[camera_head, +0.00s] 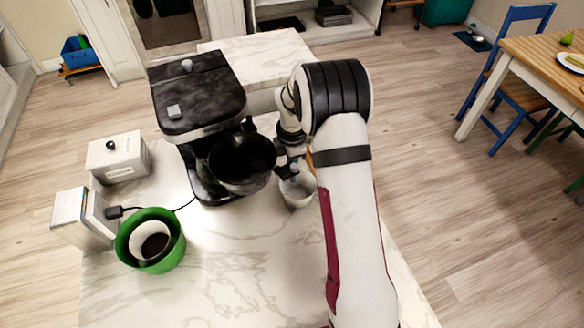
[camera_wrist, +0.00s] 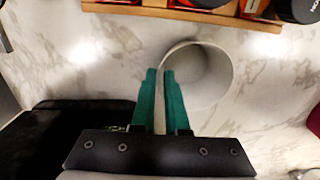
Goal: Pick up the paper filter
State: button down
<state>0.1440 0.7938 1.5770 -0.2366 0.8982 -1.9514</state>
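The paper filter (camera_head: 301,193) is a white, round, open-topped cup shape. In the head view it is at the right of the black coffee machine, partly hidden by my arm. In the wrist view the filter (camera_wrist: 205,77) lies at the fingertips, its open mouth showing a grey inside. My gripper (camera_wrist: 161,74) has its two teal fingers nearly together at the filter's left wall, one on each side of it, with a thin gap between them. In the head view my gripper (camera_head: 290,170) is mostly hidden by its own arm. Whether the filter is off the counter cannot be told.
The black coffee machine (camera_head: 199,95) with a dark bowl (camera_head: 243,165) stands close left of my gripper. A green container (camera_head: 170,252) with a white insert holding something dark, and two white boxes (camera_head: 119,158), stand farther left. The marble counter (camera_head: 240,285) is clear in front.

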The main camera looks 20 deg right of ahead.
jog(key=shift+r, duration=4.25)
